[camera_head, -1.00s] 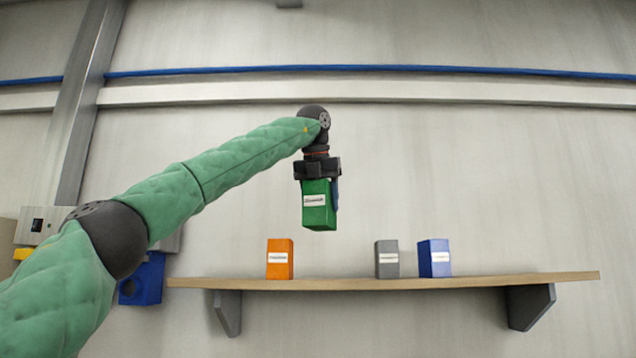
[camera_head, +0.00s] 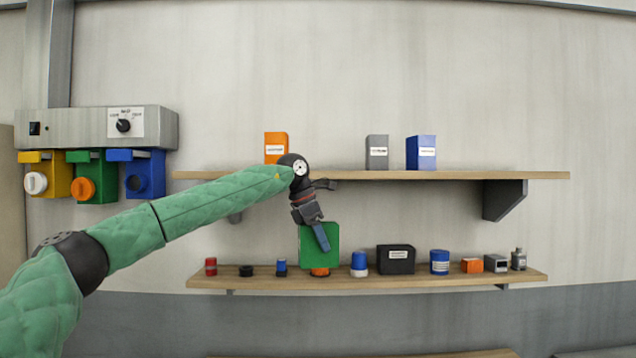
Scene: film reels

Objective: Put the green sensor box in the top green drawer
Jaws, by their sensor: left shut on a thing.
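The green sensor box (camera_head: 319,257) is held in my left gripper (camera_head: 321,232), which is shut on it. A blue gripper finger lies across the box's upper part. The green drawer is not in view. My right gripper is not in view.
The upper shelf (camera_head: 400,176) bears an orange box (camera_head: 275,150), a grey box (camera_head: 377,153) and a blue box (camera_head: 421,154). The lower shelf (camera_head: 430,280) bears several small items, including a black box (camera_head: 396,261). A grey control panel (camera_head: 75,128) hangs at left.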

